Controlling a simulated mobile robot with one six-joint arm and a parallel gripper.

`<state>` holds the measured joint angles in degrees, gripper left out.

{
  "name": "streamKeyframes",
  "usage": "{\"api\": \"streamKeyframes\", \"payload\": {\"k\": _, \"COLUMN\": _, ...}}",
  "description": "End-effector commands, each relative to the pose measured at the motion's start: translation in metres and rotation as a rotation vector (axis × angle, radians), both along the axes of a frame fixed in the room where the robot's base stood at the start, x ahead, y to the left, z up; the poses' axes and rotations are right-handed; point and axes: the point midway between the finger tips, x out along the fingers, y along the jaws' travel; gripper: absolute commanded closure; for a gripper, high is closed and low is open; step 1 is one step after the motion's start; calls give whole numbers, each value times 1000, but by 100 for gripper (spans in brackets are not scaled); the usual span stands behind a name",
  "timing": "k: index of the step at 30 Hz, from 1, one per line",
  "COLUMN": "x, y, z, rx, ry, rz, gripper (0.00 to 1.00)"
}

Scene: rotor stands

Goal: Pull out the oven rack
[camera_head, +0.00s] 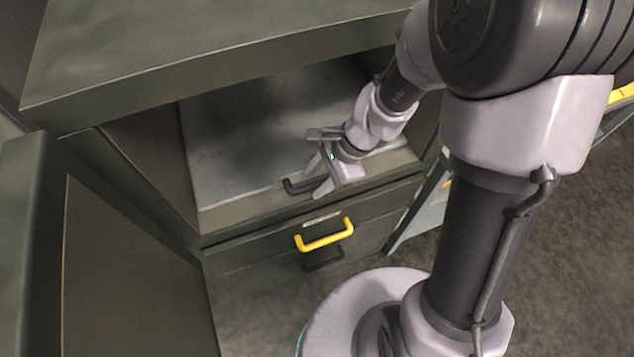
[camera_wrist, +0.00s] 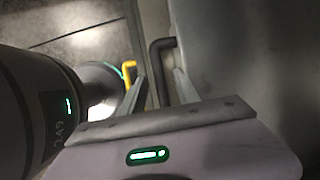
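The oven rack (camera_head: 235,145) is a flat grey sheet inside the open compartment of a dark green cabinet in the head view. It fills the right side of the wrist view (camera_wrist: 235,50). A dark bent handle (camera_head: 291,187) is at its front edge; the handle also shows in the wrist view (camera_wrist: 160,62). My gripper (camera_head: 316,178) is at the handle's right part. In the wrist view my gripper (camera_wrist: 160,88) is open, with one finger on each side of the handle bar and gaps visible. The handle's near end is hidden behind the gripper.
A drawer with a yellow handle (camera_head: 325,235) is below the compartment. An open cabinet door (camera_head: 130,270) stands at the left. The cabinet top (camera_head: 200,55) overhangs the compartment. A ladder-like frame (camera_head: 420,210) stands at the right. Bare floor (camera_head: 570,260) shows at the right.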

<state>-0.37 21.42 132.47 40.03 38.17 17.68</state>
Motion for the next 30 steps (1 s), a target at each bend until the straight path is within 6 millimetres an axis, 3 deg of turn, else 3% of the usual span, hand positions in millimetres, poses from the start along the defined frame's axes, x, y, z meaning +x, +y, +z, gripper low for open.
{"api": "streamKeyframes", "payload": {"k": 8, "x": 0, "y": 1, "z": -2, "rx": -1, "ry": -1, "rz": -1, "gripper": 62}}
{"api": "streamKeyframes", "payload": {"k": 14, "x": 0, "y": 1, "z": -2, "rx": -1, "ry": -1, "rz": -1, "gripper": 100}}
{"api": "streamKeyframes", "payload": {"k": 30, "x": 0, "y": 1, "z": -2, "rx": -1, "ry": -2, "rz": 0, "gripper": 100}}
